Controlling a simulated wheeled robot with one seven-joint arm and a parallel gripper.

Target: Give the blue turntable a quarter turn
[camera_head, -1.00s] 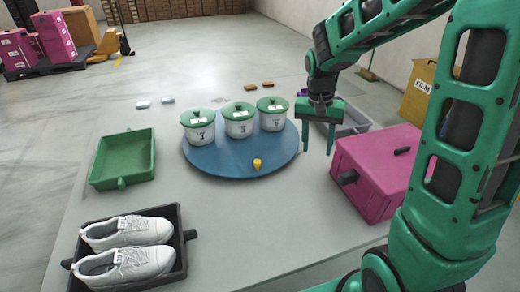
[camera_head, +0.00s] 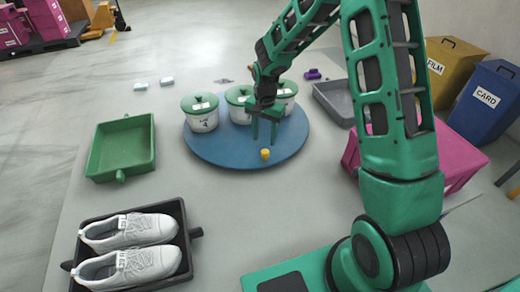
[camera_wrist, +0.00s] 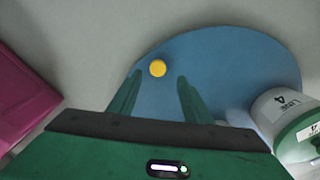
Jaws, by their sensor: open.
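The blue turntable (camera_head: 215,152) lies flat on the table and bears three white pots with green lids (camera_head: 203,118). A small yellow peg (camera_head: 265,154) stands near its front edge. My gripper (camera_head: 263,143) is open, fingers pointing down, over the turntable just behind the peg. In the wrist view, the yellow peg (camera_wrist: 157,68) shows beyond and between the open fingertips of my gripper (camera_wrist: 158,82), with nothing held. The turntable (camera_wrist: 225,62) fills the middle there, with one pot (camera_wrist: 285,112) at right. My gripper and arm partly hide the pots at the right in the head view.
A green tray (camera_head: 92,152) stands left. A dark tray (camera_head: 188,262) with white shoes (camera_head: 130,262) is at the front left. A pink box (camera_head: 455,158) and grey tray (camera_head: 335,112) are at right. The table in front of the turntable is clear.

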